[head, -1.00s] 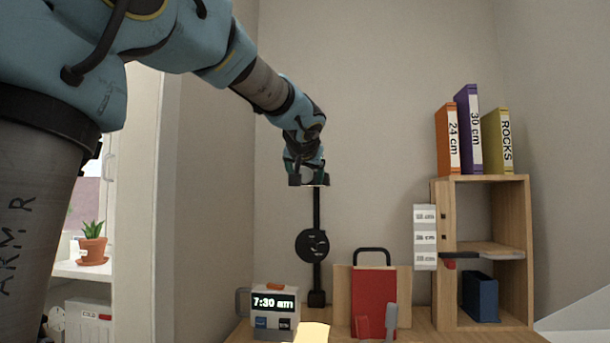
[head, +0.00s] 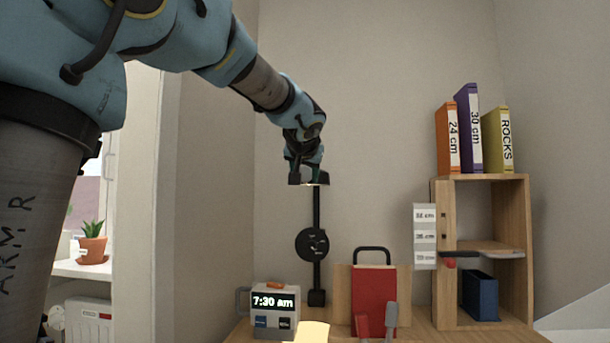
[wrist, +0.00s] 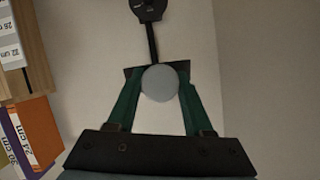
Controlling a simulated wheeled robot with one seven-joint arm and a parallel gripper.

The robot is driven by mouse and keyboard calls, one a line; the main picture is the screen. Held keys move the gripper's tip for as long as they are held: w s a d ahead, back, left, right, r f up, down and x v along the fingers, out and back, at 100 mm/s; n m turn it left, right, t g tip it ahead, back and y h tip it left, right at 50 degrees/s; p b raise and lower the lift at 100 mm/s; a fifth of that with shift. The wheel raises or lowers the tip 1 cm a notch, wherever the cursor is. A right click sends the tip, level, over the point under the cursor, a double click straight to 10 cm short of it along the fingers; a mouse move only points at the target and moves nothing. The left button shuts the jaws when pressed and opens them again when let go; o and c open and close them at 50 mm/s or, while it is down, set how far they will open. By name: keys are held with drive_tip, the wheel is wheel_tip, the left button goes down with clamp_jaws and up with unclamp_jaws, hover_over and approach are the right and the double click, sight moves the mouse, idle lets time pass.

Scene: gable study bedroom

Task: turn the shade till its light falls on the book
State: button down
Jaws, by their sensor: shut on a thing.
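A dark lamp stands on the desk against the back wall, with a thin post (head: 317,220) and a round dial (head: 312,245) partway up. My gripper (head: 308,182) is at the top of the post. In the wrist view my gripper (wrist: 158,74) is shut on the lamp's shade, whose round grey face (wrist: 160,84) sits between the green fingers. In the head view most of the shade is hidden by the gripper; a thin lit edge shows underneath. A bright yellowish patch (head: 312,333) lies at the desk's front, cut by the frame. I cannot tell whether it is the book.
A grey clock (head: 274,320) stands left of the lamp. A red upright thing with a black handle (head: 374,290) stands right of it, before a wooden board. A wooden shelf (head: 530,250) with binders (head: 468,130) stands at right. The wall around the gripper is clear.

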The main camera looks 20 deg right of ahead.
drive_tip(key=shift+f+b, duration=0.15)
drive_tip(key=shift+b, duration=0.4)
drive_tip(key=shift+f+m+b, duration=0.1)
drive_tip(key=shift+m+b, duration=0.3)
drive_tip(key=shift+b, duration=0.05)
drive_tip(key=m+t+y+b, duration=0.1)
drive_tip(key=b, duration=0.2)
drive_tip(key=shift+d+m+b, duration=0.1)
drive_tip(key=shift+m+b, duration=0.2)
drive_tip(key=shift+m, duration=0.1)
drive_tip(key=shift+m+t+y+b, duration=0.55)
drive_tip(key=shift+m+b, duration=0.35)
drive_tip(key=shift+b, duration=0.2)
drive_tip(key=shift+r, duration=0.2)
drive_tip(key=shift+c, duration=1.5)
unclamp_jaws()
drive_tip(key=v, duration=1.1)
drive_tip(key=shift+b, duration=0.45)
